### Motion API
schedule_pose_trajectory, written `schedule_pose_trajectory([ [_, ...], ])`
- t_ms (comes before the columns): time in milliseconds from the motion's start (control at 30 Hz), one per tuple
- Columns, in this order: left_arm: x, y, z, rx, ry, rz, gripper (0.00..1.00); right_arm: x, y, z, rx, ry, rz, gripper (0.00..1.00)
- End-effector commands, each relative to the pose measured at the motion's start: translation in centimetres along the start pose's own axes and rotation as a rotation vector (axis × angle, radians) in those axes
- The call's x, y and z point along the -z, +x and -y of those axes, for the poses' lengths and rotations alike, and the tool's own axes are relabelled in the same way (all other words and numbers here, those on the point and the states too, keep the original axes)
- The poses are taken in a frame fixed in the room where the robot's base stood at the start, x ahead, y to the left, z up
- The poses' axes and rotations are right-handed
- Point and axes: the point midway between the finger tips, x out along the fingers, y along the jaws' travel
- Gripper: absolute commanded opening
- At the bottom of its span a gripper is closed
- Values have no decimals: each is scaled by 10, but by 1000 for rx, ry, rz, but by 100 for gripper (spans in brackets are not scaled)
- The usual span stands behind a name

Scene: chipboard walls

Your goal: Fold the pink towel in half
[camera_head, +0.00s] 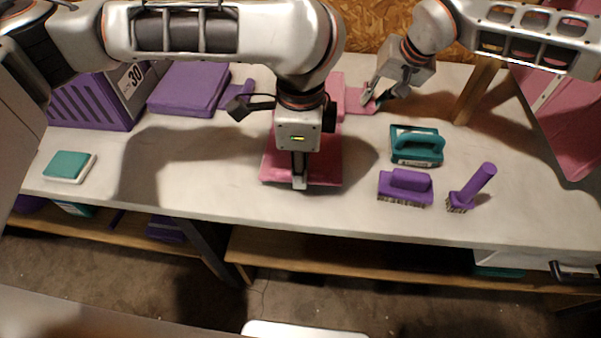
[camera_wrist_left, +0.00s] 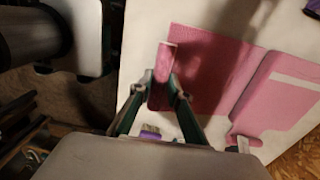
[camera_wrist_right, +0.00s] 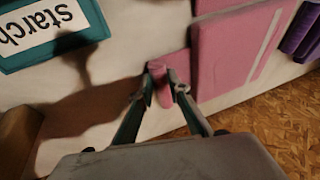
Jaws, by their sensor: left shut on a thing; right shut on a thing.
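The pink towel (camera_head: 325,168) lies flat on the white table under my left gripper, partly hidden by it. It also shows in the left wrist view (camera_wrist_left: 205,70). My left gripper (camera_head: 300,183) is shut on the towel's near edge, which stands up between its fingers. A thicker pink object with a white stripe (camera_wrist_left: 285,95) lies beside the towel, touching or overlapping it. My right gripper (camera_head: 370,97) is at the back of the table, shut on a pink piece (camera_wrist_right: 160,85). I cannot tell whether that piece is towel or part of the striped object.
A teal brush (camera_head: 417,148), a purple brush (camera_head: 406,187) and an upright-handled purple brush (camera_head: 473,190) stand right of the towel. A purple crate (camera_head: 95,98) and flat purple object (camera_head: 187,88) are back left. A teal-and-white block (camera_head: 70,166) lies front left. A wooden post (camera_head: 476,90) stands right.

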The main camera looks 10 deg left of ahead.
Motion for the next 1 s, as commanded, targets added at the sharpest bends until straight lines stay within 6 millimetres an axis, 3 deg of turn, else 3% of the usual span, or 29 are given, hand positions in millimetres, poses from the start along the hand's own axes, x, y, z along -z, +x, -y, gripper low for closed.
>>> schedule_pose_trajectory([
  [367,0,-6,2,3,-1,0,5,-1,0,1,1,-1,2,0],
  [700,0,-31,8,5,-2,0,6,-1,0,1,1,-1,3,0],
  [1000,0,-32,9,4,-1,0,6,-2,0,2,2,-1,3,0],
])
